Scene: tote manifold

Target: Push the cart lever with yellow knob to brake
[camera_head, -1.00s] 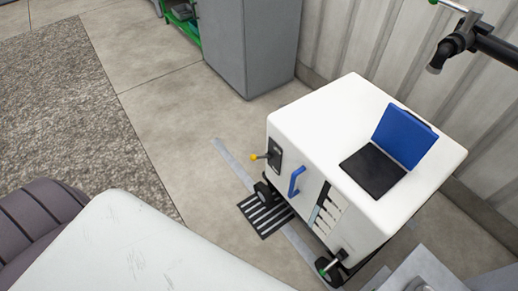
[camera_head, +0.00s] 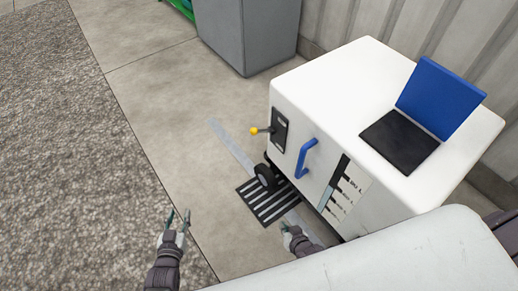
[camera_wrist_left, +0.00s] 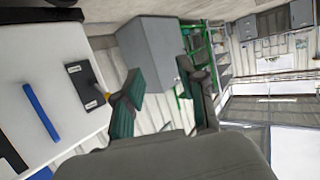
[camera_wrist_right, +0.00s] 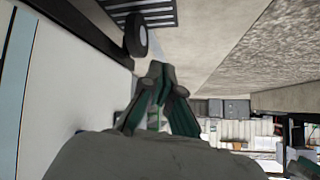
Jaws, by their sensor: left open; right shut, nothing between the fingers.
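The white cart (camera_head: 320,75) stands right of centre in the head view. Its lever with yellow knob (camera_head: 255,131) sticks out to the left from a dark plate (camera_head: 280,130) on the cart's front face. In the left wrist view the dark lever plate (camera_wrist_left: 84,84) shows, with the lever partly hidden behind a finger. My left gripper (camera_head: 178,217) is open and empty, low and left of the lever, apart from it. My right gripper (camera_head: 285,229) is shut and empty, below the lever near the cart's lower front; it also shows in the right wrist view (camera_wrist_right: 158,70).
A blue handle (camera_head: 306,158) is on the cart front, right of the lever. A blue and black laptop (camera_head: 400,140) lies on the cart top. A cart wheel (camera_head: 265,175) stands by a striped floor grate (camera_head: 267,205). A grey cabinet (camera_head: 250,35) stands behind. Floor left of the lever is clear.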

